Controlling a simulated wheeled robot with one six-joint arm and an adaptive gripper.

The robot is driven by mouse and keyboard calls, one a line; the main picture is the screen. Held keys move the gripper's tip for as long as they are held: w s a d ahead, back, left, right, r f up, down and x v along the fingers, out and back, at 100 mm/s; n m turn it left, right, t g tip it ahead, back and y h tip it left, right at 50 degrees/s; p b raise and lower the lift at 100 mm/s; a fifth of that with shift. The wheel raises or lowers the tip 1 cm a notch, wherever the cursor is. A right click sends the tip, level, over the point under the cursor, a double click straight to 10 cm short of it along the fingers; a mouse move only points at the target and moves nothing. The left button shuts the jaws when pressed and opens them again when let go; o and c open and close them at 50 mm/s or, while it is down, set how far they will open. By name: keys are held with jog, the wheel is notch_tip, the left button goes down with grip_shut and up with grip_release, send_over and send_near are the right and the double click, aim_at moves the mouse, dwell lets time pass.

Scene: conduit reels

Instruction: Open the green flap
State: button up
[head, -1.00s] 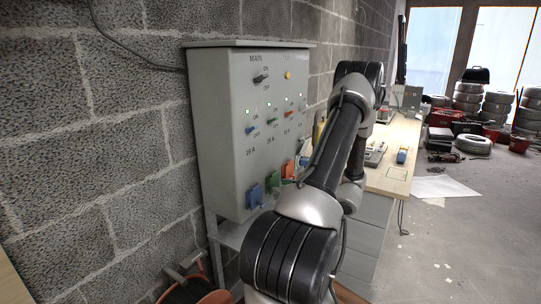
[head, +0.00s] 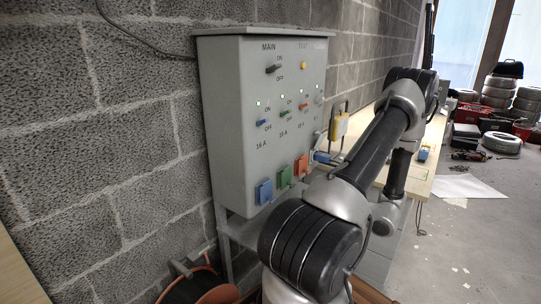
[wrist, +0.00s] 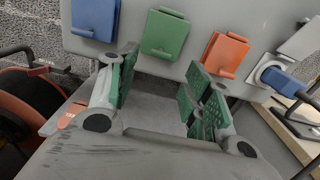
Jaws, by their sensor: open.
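The green flap (head: 285,177) is on the lower front of the grey cabinet (head: 228,120), between a blue flap (head: 264,191) and an orange flap (head: 301,165). It looks shut, lying close to the cabinet front. In the wrist view the green flap (wrist: 165,36) is at the top middle, ahead of my gripper (wrist: 162,88). My gripper is open and empty, its two green-padded fingers apart, with a visible gap to the flap. In the head view my arm hides the gripper.
A blue plug (wrist: 283,81) sits in a socket right of the orange flap (wrist: 226,52). An orange reel (wrist: 30,105) is at the lower left. A wooden-topped bench (head: 425,180) stands beyond the cabinet. Several switches are above the flaps.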

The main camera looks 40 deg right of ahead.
jog(key=s+a+f+n+g+y, duration=0.3)
jog(key=s+a+n+g+y, duration=0.1)
jog(key=a, duration=0.4)
jog(key=s+a+r+n+g+y, duration=0.2)
jog(key=s+a+r+n+g, duration=0.45)
jog(key=n+g, duration=0.4)
jog(key=w+a+r+n+h, duration=0.2)
jog(key=a+r+n+h, duration=0.3)
jog(key=r+n, duration=0.4)
jog(key=w+a+r+n+h, duration=0.2)
jog(key=a+r+n+h, duration=0.2)
jog(key=r+n, duration=0.5)
notch_tip(320, 180, up, 3)
jog(key=shift+a+r+t+h, duration=0.2)
jog(key=shift+a+t+h, duration=0.2)
jog(key=shift+a, duration=0.55)
jog(key=shift+w, duration=0.1)
